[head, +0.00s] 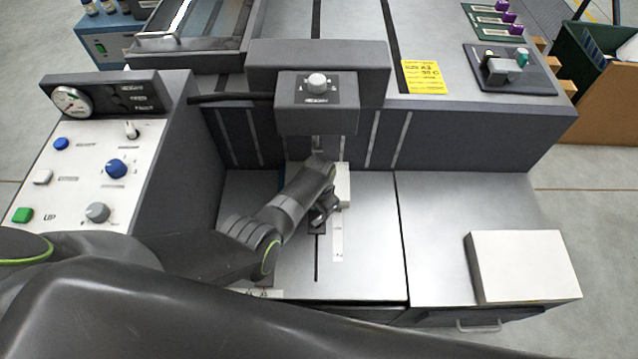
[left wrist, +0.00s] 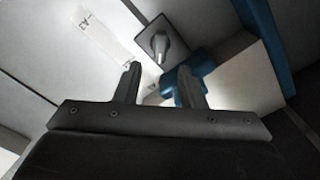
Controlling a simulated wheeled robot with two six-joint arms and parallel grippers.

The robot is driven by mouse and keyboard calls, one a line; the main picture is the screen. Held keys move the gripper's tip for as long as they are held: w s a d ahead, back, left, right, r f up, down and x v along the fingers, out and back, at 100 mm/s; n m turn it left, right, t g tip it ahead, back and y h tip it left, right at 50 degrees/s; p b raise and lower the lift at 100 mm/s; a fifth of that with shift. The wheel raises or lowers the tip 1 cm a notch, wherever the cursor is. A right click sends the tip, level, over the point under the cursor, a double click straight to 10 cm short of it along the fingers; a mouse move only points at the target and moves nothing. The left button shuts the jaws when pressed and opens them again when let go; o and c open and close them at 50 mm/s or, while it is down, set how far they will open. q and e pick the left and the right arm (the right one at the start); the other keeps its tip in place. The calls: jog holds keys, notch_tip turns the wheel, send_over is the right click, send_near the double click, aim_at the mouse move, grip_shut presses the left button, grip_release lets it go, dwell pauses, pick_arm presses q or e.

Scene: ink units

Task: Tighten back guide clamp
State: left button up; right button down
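My left gripper (head: 322,212) reaches down over the metal table beneath the machine's overhanging head. In the left wrist view its two fingers (left wrist: 160,80) are apart. A blue clamp-like part (left wrist: 184,78) is beside and partly behind the right finger; I cannot tell whether they touch. A grey plate with a short lever or knob (left wrist: 160,44) lies beyond the fingertips. A white block (left wrist: 240,75) is to the right, and it also shows behind the gripper in the head view (head: 343,186). My arm hides the clamp area in the head view. My right gripper is out of view.
A control panel (head: 95,165) with knobs and buttons stands at the left. The overhanging head (head: 316,108) is close above my gripper. A scale strip (head: 337,240) runs along the table. A white stack (head: 522,265) lies at the right, with bare table left of it.

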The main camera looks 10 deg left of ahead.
aim_at(319, 219)
pick_arm(q)
notch_tip(319, 219, up, 13)
jog(key=p, duration=0.3)
jog(key=shift+f, duration=0.2)
dwell(0.3)
